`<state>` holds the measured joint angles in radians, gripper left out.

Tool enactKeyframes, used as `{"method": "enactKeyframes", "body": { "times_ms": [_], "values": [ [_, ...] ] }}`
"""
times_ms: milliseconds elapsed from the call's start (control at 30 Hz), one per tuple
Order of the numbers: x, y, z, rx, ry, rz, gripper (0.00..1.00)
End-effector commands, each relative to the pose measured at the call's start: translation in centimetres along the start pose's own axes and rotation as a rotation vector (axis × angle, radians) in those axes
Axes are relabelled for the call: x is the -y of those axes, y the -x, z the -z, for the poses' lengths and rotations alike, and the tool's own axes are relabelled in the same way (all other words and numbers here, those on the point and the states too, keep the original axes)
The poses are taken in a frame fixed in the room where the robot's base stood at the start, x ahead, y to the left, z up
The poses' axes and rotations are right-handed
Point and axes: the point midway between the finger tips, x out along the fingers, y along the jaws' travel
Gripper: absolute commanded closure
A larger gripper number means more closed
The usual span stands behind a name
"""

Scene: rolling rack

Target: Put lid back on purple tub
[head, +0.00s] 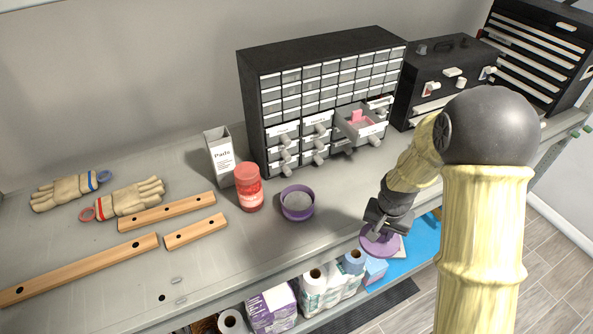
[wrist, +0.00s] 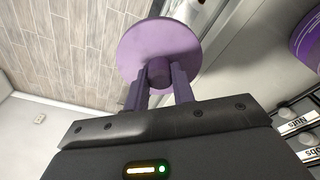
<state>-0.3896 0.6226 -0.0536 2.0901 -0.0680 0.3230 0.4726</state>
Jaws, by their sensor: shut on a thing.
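The purple tub (head: 284,205) stands upright and open on the rack's top shelf, with a pale grey inside. Part of it also shows at the right edge of the wrist view (wrist: 307,38). My gripper (head: 383,222) is shut on the purple lid (head: 375,246) by its central knob. In the wrist view the lid (wrist: 158,40) is a round disc beyond my gripper's fingertips (wrist: 159,76). The lid is to the right of the tub and apart from it, near the shelf's front edge. The exact height of the lid is hard to tell.
A red jar (head: 249,190) and a white Pads box (head: 218,158) stand left of the tub. Wooden bars (head: 85,270) and gloves (head: 125,200) lie at left. Shelf between tub and lid is clear.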

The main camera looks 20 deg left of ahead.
Motion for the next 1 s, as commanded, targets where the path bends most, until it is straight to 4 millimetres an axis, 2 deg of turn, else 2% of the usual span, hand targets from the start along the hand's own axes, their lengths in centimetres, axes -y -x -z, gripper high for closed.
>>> {"method": "enactKeyframes", "body": {
  "times_ms": [33, 167, 300, 433, 567, 1000],
  "values": [
    [-1.5, -1.0, 0.6, 0.003, -0.004, -0.001, 0.97],
    [-5.3, -3.6, 2.2, 0.004, 0.011, 0.002, 0.97],
    [-9.7, -7.2, 3.7, 0.004, 0.032, 0.007, 0.97],
    [-12.5, -10.5, 4.6, 0.001, 0.05, 0.012, 0.97],
    [-13.6, -11.7, 5.0, -0.002, 0.06, 0.014, 0.97],
    [-13.7, -11.5, 5.1, -0.002, 0.061, 0.013, 0.97]
  ]
}}
